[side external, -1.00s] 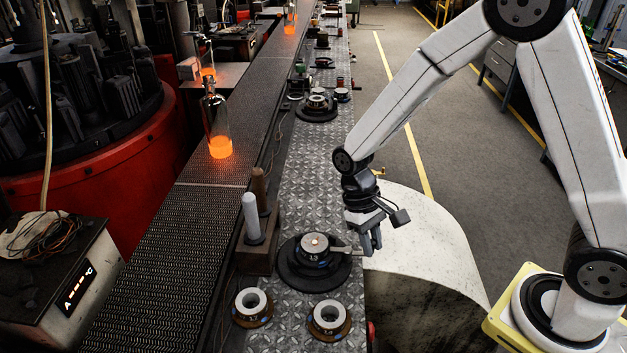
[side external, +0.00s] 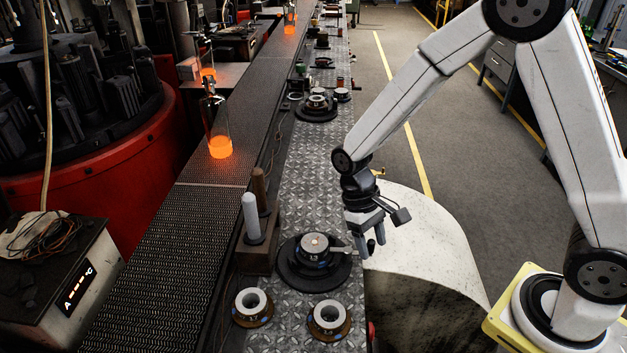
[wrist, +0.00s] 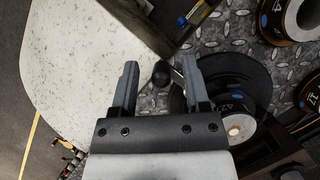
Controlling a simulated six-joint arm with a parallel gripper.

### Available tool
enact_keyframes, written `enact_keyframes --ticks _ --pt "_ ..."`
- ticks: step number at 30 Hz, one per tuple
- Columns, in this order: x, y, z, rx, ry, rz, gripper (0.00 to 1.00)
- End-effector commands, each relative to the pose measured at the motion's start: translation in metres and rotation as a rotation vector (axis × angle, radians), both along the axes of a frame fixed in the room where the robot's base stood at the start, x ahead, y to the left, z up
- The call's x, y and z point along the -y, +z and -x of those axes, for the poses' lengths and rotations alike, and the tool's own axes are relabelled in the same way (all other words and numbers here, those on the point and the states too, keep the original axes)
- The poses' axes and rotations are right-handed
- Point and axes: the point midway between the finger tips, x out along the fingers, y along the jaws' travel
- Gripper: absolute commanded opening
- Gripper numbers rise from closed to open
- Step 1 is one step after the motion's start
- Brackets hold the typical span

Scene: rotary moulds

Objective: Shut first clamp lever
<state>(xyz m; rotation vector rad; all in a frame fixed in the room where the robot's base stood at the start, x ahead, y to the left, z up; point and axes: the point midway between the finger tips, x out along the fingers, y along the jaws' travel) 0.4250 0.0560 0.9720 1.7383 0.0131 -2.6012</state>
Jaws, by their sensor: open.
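The nearest round mould (side external: 313,250) sits on a dark disc on the metal plate bench. A short clamp lever (side external: 340,249) sticks out from it to the right, towards my gripper (side external: 370,244). In the wrist view the lever ends in a black ball knob (wrist: 161,74). The mould (wrist: 236,122) lies to the right there, partly covered by the right finger. My gripper is open and holds nothing. I cannot tell whether a finger touches the lever.
Two ring-shaped parts (side external: 252,306) (side external: 329,316) stand in front of the mould. A block with two upright posts (side external: 251,220) stands to its left. A conveyor (side external: 160,265) with glowing bottles (side external: 220,146) runs alongside. A pale curved sheet (side external: 430,240) lies right of the bench.

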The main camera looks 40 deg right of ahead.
Motion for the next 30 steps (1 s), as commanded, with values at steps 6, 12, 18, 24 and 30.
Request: enact_keyframes --ticks 6,12,18,24,30 --pt "0.0 0.008 -0.004 0.003 0.0 -0.001 0.6" --pt "0.0 0.029 -0.012 0.004 0.0 -0.001 0.6" --pt "0.0 0.053 -0.023 0.004 0.0 -0.001 0.6" --pt "0.0 0.069 -0.029 0.002 0.0 0.0 0.6" --pt "0.0 0.073 -0.03 0.001 0.0 0.0 0.6"
